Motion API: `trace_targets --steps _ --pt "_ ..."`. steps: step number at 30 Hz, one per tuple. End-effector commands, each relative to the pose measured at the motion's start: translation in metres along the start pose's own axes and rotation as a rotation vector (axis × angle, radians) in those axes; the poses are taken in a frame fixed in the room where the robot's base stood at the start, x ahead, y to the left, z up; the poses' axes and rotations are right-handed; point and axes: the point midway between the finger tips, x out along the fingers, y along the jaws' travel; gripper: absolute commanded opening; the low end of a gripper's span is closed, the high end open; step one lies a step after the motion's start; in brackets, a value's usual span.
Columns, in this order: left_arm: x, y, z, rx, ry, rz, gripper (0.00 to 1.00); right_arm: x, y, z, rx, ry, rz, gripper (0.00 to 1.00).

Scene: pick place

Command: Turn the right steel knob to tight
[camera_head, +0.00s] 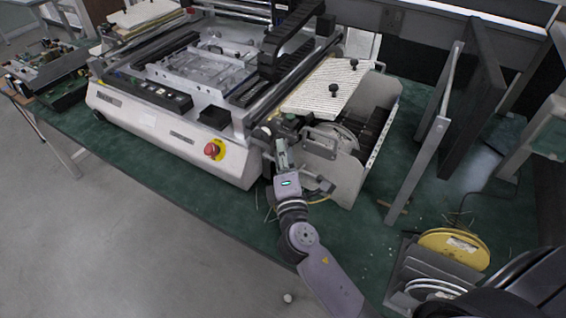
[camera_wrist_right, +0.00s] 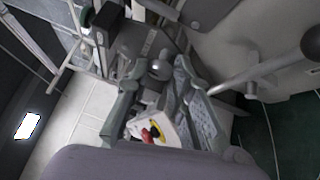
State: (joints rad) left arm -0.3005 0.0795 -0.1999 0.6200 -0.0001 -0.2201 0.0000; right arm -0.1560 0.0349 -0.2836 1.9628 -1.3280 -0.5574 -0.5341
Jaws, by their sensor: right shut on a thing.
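My right gripper (camera_head: 281,150) reaches up to the front right corner of the white machine (camera_head: 190,138). In the right wrist view its two grey-green fingers (camera_wrist_right: 160,75) are closed in on a round steel knob (camera_wrist_right: 159,69), which sits between the fingertips. In the head view the gripper covers most of that spot, so the knob's own turn cannot be read there. My left gripper is in neither view.
A red emergency button (camera_head: 212,149) is on the machine's front. A perforated plate with black knobs (camera_head: 318,92) and a metal side housing (camera_head: 350,185) stand close right of the gripper. A yellow reel (camera_head: 453,248) lies at lower right on the green bench (camera_head: 225,210).

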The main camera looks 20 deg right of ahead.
Motion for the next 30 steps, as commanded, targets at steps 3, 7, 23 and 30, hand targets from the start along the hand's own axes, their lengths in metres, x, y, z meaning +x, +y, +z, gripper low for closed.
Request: trace_targets --steps 3,7,23,30 --pt "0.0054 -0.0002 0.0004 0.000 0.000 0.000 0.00 -0.0006 -0.0014 -0.0010 0.011 0.000 0.007 0.00" --pt "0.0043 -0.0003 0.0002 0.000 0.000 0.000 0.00 -0.0005 -0.0001 -0.0007 0.012 0.000 0.007 0.00" --pt "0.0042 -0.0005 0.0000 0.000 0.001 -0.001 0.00 -0.0004 -0.0002 -0.0003 0.010 -0.001 0.007 0.40" --pt "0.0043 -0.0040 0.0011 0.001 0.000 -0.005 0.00 -0.0014 -0.0003 -0.0002 0.010 -0.001 0.006 0.40"
